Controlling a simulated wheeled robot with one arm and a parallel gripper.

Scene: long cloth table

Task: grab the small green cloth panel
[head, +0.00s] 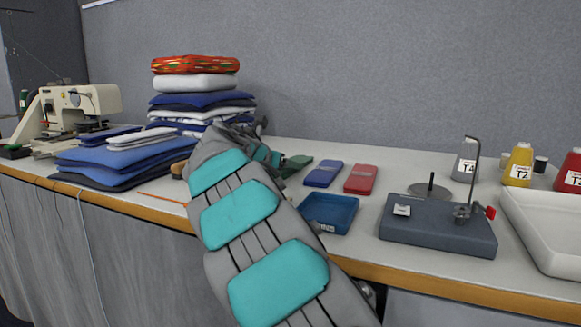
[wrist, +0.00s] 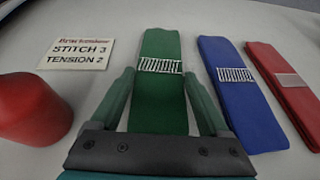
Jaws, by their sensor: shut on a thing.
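The small green cloth panel (wrist: 160,108) lies flat on the table in the wrist view, with a pale stitched patch across it. My gripper (wrist: 158,76) has one finger along each long side of the panel and is shut on it. The panel's near end is hidden behind the gripper body. In the head view the green panel (head: 296,164) shows just right of my gripper, which is largely hidden by my own arm. The panel appears to rest on the table.
A blue panel (wrist: 240,95) and a red panel (wrist: 285,90) lie to the right. A stitch label card (wrist: 77,53) and a red rounded object (wrist: 35,108) are at left. A blue tray (head: 331,213) stands nearer the edge. Cloth stacks (head: 200,103) stand at left.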

